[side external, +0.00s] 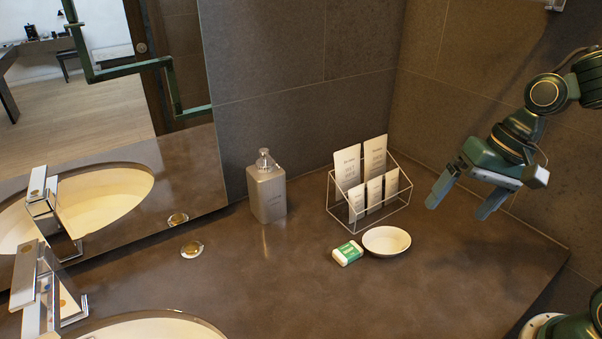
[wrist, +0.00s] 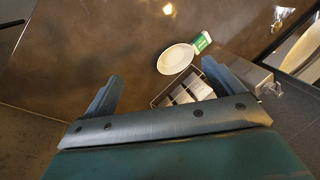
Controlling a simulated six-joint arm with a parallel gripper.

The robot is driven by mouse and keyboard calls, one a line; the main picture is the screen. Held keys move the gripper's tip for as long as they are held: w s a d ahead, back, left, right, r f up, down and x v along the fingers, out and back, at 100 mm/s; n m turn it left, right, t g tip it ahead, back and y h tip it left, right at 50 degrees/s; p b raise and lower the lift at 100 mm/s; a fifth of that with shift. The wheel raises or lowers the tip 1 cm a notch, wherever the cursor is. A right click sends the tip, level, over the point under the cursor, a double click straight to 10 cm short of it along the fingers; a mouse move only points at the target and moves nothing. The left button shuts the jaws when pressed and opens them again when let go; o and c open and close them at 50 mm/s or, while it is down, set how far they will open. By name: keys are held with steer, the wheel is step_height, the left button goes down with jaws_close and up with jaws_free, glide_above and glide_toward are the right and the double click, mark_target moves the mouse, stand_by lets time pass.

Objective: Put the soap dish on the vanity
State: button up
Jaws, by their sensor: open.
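The soap dish (side external: 387,241) is a shallow white oval dish. It sits upright on the brown vanity top (side external: 300,291), in front of the wire rack. In the wrist view the dish (wrist: 176,58) shows beyond my fingertips. A small green and white soap bar (side external: 347,253) lies beside it on the vanity, close to its left edge. The soap bar also shows in the wrist view (wrist: 202,41). My gripper (side external: 459,200) is open and empty, up and to the right of the dish, clear of the vanity top. It also shows in the wrist view (wrist: 163,90).
A wire rack (side external: 333,205) with several white packets stands behind the dish. A grey pump bottle (side external: 267,190) stands farther left. A sink (side external: 150,328) and metal tap (side external: 37,290) are at the left front. The vanity front and right are clear.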

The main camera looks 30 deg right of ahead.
steer(key=w+f+m+y, duration=0.4)
steer(key=f+m, duration=0.2)
steer(key=f, duration=0.1)
steer(key=m+t+y, duration=0.1)
steer(key=m+y, duration=0.3)
steer(key=m, duration=0.3)
glide_toward(391, 246)
steer(key=a, duration=0.2)
steer(key=s+a+r, duration=0.1)
steer(key=m, duration=0.1)
steer(key=d+f+m+t+y, duration=0.1)
steer(key=w+m+t, duration=0.1)
steer(key=shift+d+f+m+y, duration=0.2)
steer(key=shift+f+m+y, duration=0.1)
steer(key=shift+m, duration=0.1)
steer(key=shift+x, duration=3.7)
steer(key=shift+s+f, duration=0.1)
steer(key=shift+c, duration=0.4)
steer(key=c, duration=1.1)
step_height(391, 246, up, 20)
